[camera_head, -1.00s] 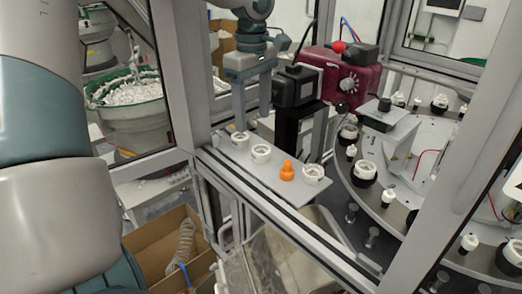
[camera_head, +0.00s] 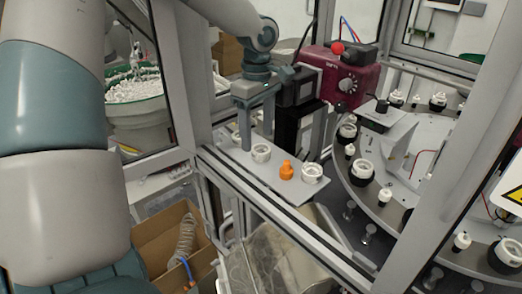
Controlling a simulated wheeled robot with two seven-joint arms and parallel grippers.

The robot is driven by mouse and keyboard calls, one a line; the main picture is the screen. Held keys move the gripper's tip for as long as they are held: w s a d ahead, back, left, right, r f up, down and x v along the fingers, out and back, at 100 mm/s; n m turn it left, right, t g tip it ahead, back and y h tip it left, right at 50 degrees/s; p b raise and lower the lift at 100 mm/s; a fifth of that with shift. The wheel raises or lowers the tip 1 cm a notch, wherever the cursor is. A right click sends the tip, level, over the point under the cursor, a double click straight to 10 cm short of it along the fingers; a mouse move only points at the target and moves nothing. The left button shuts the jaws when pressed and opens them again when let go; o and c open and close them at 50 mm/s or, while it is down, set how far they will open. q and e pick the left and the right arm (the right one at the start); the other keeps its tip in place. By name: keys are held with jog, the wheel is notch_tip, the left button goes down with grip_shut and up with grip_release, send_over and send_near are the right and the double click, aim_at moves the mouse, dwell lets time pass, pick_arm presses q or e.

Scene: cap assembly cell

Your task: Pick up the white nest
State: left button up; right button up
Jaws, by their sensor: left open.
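White ring-shaped nests stand on a grey plate (camera_head: 290,187) on the frame's ledge. One white nest (camera_head: 261,152) is close to my left gripper (camera_head: 257,145). Another white nest (camera_head: 312,173) is near the plate's right end. My left gripper points down over the plate's left end, open, with its fingers apart. Its front finger stands where a third nest showed earlier; I do not see that nest now and cannot tell whether the finger hides it. I cannot tell whether a finger touches the near nest. My right gripper is not in view.
An orange part (camera_head: 287,171) stands between the two visible nests. A maroon machine (camera_head: 344,75) is behind the plate. A round table (camera_head: 385,215) with several black-and-white parts lies right. Frame posts stand left (camera_head: 176,90) and right (camera_head: 440,170). A cardboard box (camera_head: 160,250) is below.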

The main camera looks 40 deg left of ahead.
aim_at(260, 150)
pick_arm(q)
jog(key=f, duration=0.1)
jog(key=f+p, duration=0.1)
jog(key=shift+w+d+f, duration=0.2)
jog(key=shift+f, duration=0.45)
jog(key=c, duration=1.1)
